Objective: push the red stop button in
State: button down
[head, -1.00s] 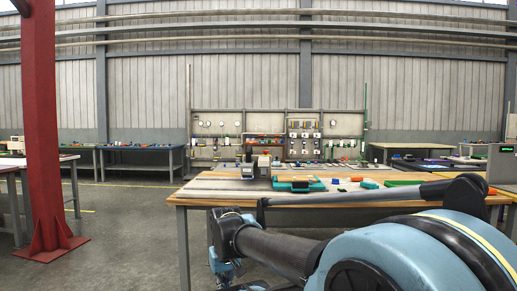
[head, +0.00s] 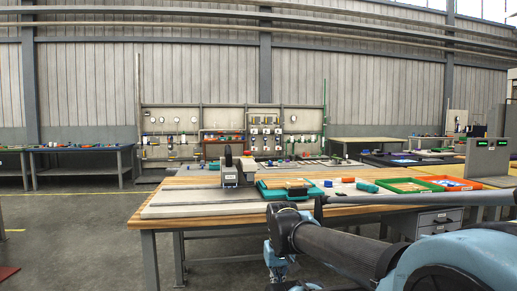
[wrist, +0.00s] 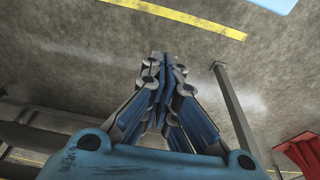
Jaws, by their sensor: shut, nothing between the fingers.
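A small grey machine (head: 238,172) with a dark round part on top stands on the wooden workbench (head: 148,222) in the head view, left of a teal item. It may be the hot press, but it is small and I cannot make out a red stop button on it. My gripper (wrist: 163,64) shows in the wrist view with its fingers together and nothing between them. It hangs over bare concrete floor, apart from the bench top. No button shows in the wrist view.
The teal item (head: 290,188), a green tray (head: 404,186) and an orange-red tray (head: 449,184) lie on the bench. A grey unit (head: 487,157) with green displays stands at the right. A table leg (wrist: 236,110) shows near my gripper.

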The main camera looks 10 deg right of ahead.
jog(key=w+r+t, duration=0.4)
jog(key=w+r, duration=2.1)
jog(key=w, duration=0.1)
jog(key=w+r+t, duration=0.1)
jog(key=w+r, duration=0.6)
jog(key=w, duration=0.4)
jog(key=w+r+t, duration=0.2)
jog(key=w+r, duration=0.5)
jog(key=w, duration=0.5)
jog(key=w+r+t, duration=0.1)
jog(key=w+r, duration=0.5)
jog(key=w, duration=0.6)
jog(key=shift+w+r, duration=0.25)
jog(key=shift+r, duration=0.15)
